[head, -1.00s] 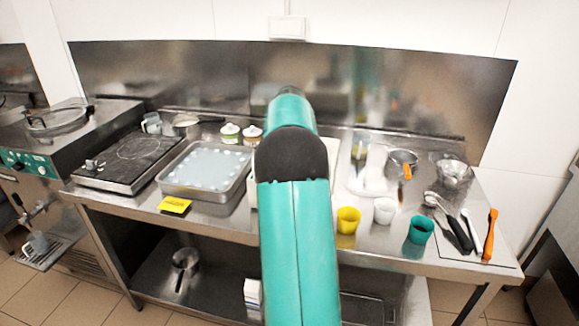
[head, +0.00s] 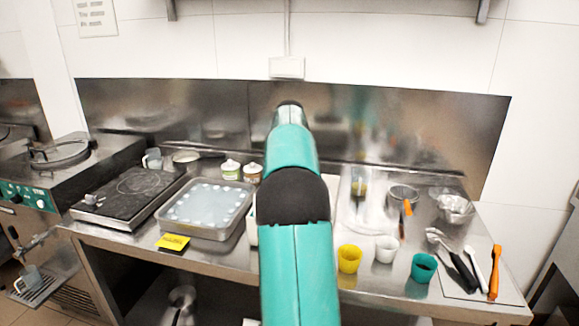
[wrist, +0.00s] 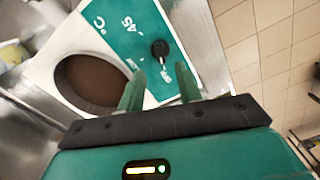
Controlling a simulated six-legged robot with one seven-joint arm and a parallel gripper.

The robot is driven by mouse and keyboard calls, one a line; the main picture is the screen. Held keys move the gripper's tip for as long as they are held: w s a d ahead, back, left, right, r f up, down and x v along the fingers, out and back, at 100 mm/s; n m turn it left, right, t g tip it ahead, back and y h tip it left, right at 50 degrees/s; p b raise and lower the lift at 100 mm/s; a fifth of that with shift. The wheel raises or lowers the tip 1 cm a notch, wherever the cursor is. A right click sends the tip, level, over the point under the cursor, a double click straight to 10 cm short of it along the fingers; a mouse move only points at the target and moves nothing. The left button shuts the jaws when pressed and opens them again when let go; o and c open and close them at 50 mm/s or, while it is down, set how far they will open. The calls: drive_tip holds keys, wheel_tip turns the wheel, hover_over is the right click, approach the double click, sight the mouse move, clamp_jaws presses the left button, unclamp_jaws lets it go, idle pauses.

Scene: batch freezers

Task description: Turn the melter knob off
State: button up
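The melter (wrist: 68,48) shows in the wrist view as a white body with a round well of brown content and a teal panel (wrist: 125,20) marked °C and 45. Its knob (wrist: 160,49) is small, round and black, on the teal panel. My gripper (wrist: 160,74) is open, its two teal fingers apart and empty. In the picture the knob lies just beyond and between the fingertips; I see no contact. In the head view my arm hides the knob and most of the melter, with only a pale edge (head: 252,224) left of the arm.
On the steel table a yellow cup (head: 348,258), a white cup (head: 385,249) and a teal cup (head: 422,268) stand right of my arm. A steel tray (head: 190,230) and a dark cooktop (head: 125,200) are at the left. Utensils lie on the right.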

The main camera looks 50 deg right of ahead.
wheel_tip(320, 180, up, 7)
idle(0.3)
drive_tip(key=shift+a, duration=0.1)
idle(0.4)
drive_tip(key=a+r+t, duration=0.1)
drive_tip(key=a+r, duration=0.1)
drive_tip(key=a, duration=1.3)
drive_tip(key=a+r+t, duration=0.2)
drive_tip(key=a, duration=1.2)
drive_tip(key=s+a+f+t, duration=0.1)
drive_tip(key=s+a+f, duration=0.5)
drive_tip(key=a, duration=0.4)
drive_tip(key=s+a+f+t, duration=0.1)
drive_tip(key=s+a+f, duration=0.5)
drive_tip(key=s+a, duration=0.2)
drive_tip(key=shift+a+m+t, duration=0.3)
drive_tip(key=shift+a+m, duration=0.1)
drive_tip(key=shift+a, duration=0.55)
drive_tip(key=shift+s+d, duration=0.15)
